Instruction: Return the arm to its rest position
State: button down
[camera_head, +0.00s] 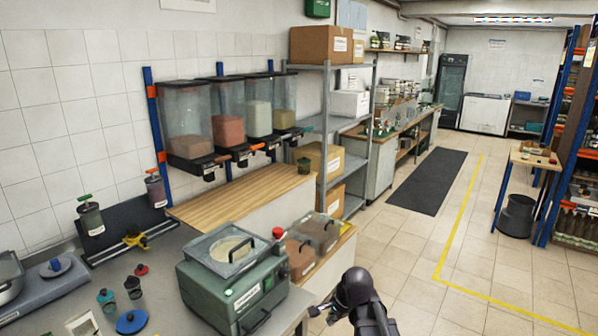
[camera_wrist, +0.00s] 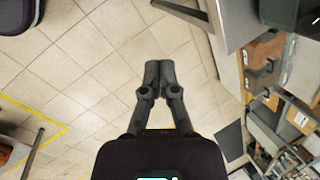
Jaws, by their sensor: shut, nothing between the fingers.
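My gripper (camera_wrist: 160,70) shows in the middle of the wrist view. Its two dark fingers meet at the tips, with nothing between them, above bare floor tiles. In the head view my dark arm (camera_head: 358,292) shows at the bottom centre, to the right of the counter's end and over the tiled floor. The gripper's fingertips are hard to make out there.
The grey counter (camera_head: 185,270) at left carries a green machine (camera_head: 235,285) near my arm, with lidded bins (camera_head: 318,232) behind it. A metal shelf (camera_head: 325,125) stands beyond. Tiled floor (camera_head: 440,300) at right is open, up to a small table (camera_head: 533,157).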

jog(key=s+d+f+n+g+h, duration=0.1)
jog(key=s+d+n+g+h, duration=0.1)
jog(key=s+d+n, duration=0.6)
jog(key=shift+s+n+h, duration=0.6)
jog(key=shift+s+n, duration=0.35)
jog(key=shift+n, duration=1.15)
